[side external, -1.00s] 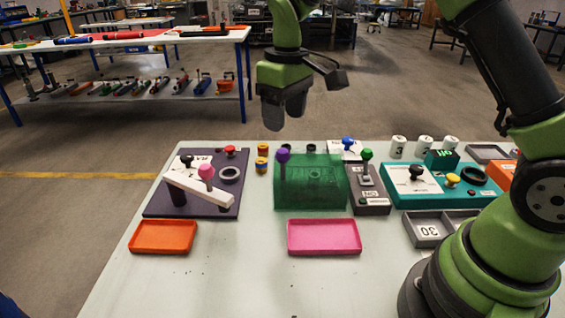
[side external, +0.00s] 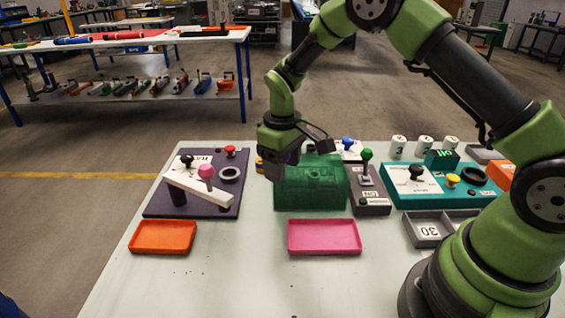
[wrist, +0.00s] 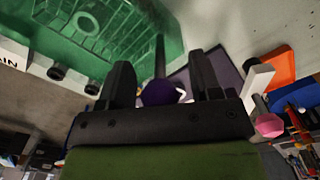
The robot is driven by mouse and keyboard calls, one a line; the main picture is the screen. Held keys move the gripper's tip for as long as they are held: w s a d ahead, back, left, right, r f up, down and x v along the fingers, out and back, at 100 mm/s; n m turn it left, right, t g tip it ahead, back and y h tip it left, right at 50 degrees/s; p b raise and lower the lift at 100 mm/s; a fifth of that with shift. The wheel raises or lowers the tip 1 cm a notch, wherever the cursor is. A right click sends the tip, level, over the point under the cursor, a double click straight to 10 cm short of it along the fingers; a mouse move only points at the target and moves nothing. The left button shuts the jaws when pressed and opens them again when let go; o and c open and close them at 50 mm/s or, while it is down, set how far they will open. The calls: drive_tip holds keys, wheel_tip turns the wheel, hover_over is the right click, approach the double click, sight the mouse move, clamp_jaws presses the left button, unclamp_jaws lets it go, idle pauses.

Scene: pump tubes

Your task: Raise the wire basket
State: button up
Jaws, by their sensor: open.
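A green see-through box-like cover (side external: 318,188) stands mid-table; it also shows at the upper left of the wrist view (wrist: 100,30). A dark rod with a purple knob (wrist: 160,93) is at its left side. My gripper (side external: 276,172) is low at the cover's left edge and hides most of the knob in the side view. In the wrist view my gripper (wrist: 163,80) is open, with the knob between its two fingers. I cannot tell whether they touch it. I see no clear wire mesh; what is under the cover is blurred.
A dark purple panel (side external: 217,207) with a white bar and pink knob is at left. A grey lever box (side external: 372,203) with a green knob stands close right of the cover. Orange (side external: 163,237) and pink (side external: 324,237) trays lie in front.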

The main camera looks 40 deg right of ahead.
drive_tip(key=shift+c, duration=0.4)
clamp_jaws()
wheel_tip(320, 180, up, 6)
drive_tip(key=shift+f, duration=0.2)
drive_tip(key=shift+r, duration=0.5)
drive_tip(key=shift+o, duration=0.4)
unclamp_jaws()
wheel_tip(320, 180, up, 10)
